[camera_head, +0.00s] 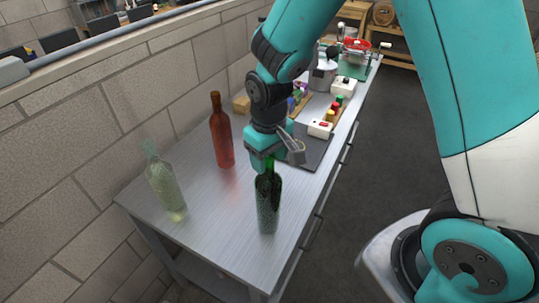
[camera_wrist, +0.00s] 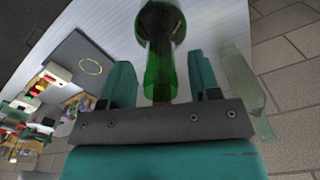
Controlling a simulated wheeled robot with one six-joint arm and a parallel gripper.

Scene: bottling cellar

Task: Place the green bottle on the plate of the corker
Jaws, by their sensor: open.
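The green bottle (camera_head: 267,205) stands upright near the front end of the metal bench. My gripper (camera_head: 264,160) is at its neck from above. In the wrist view, the green bottle (camera_wrist: 160,65) shows between the two spread fingers of my gripper (camera_wrist: 162,85), with visible gaps on both sides. The gripper is open and not closed on the bottle; its fingers are partly hidden by the wrist in the head view. I cannot make out the corker or its plate for sure; a red device (camera_head: 356,45) stands at the far end of the bench.
A reddish-brown bottle (camera_head: 221,135) stands left of my gripper, and a clear bottle (camera_head: 164,182) stands near the wall side. A dark mat (camera_head: 313,154) lies behind my gripper, with a yellow ring (camera_wrist: 90,66) on it. Small boxes (camera_head: 320,129) and coloured items stand beyond.

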